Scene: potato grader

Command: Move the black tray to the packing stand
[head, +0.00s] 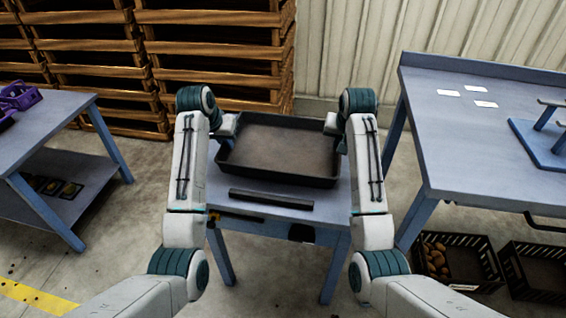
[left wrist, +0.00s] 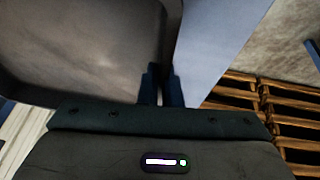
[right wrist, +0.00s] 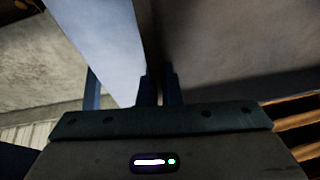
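The black tray (head: 280,173) is empty and sits level over the small blue table (head: 282,212) in the middle of the head view; I cannot tell whether it touches the top. My left gripper (head: 224,143) is at its left side, and my right gripper (head: 341,143) is at its right side. In the left wrist view the fingers (left wrist: 161,88) are close together with the tray rim (left wrist: 168,40) between them. In the right wrist view the fingers (right wrist: 159,88) pinch the opposite rim (right wrist: 155,40) the same way. The fingertips are partly hidden in the head view.
A dark bar (head: 271,199) lies along the small table's front edge. A larger blue table (head: 468,130) with white cards stands right, black crates (head: 535,270) below it. A blue shelf table (head: 45,115) with purple baskets stands left. Wooden pallets (head: 215,50) are stacked behind.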

